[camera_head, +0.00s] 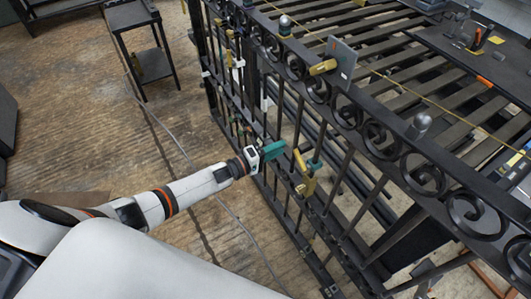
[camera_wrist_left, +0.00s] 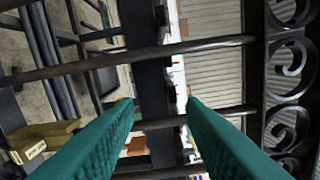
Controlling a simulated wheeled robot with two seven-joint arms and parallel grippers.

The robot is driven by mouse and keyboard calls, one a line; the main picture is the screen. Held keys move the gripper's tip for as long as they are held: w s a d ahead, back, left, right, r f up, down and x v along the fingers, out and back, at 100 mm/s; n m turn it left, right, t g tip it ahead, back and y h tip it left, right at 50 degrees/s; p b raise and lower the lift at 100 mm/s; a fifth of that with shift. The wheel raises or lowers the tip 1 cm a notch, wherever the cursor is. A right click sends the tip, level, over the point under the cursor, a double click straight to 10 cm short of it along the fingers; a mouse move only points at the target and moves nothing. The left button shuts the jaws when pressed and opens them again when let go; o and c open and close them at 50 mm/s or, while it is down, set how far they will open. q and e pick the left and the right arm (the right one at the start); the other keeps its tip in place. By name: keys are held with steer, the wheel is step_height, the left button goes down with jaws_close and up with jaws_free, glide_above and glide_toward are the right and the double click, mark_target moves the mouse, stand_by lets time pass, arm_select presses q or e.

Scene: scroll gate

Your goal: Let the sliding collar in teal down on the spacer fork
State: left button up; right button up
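A small teal piece (camera_head: 315,165), which looks like the sliding collar, sits on a bar of the black scroll gate (camera_head: 345,165). Brass-coloured pieces (camera_head: 307,187) are beside and below it; I cannot tell surely which is the spacer fork. A brass block with a pale label (camera_wrist_left: 45,140) also shows at lower left in the left wrist view. My left gripper (camera_head: 274,150) has teal fingers and is at the gate bars, left of the collar. In the left wrist view the fingers (camera_wrist_left: 162,103) are apart, with no collar between them. My right gripper is not in view.
A grey plate with a brass piece (camera_head: 341,64) stands on the gate's top rail. Slatted racking (camera_head: 420,80) and a dark bench (camera_head: 480,60) lie behind. A small black stand (camera_head: 140,45) is at upper left. The wooden floor around my left arm is mostly clear, with a cable across it.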

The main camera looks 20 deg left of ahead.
mark_target(301, 165)
arm_select(q)
steer(key=shift+v, duration=2.35)
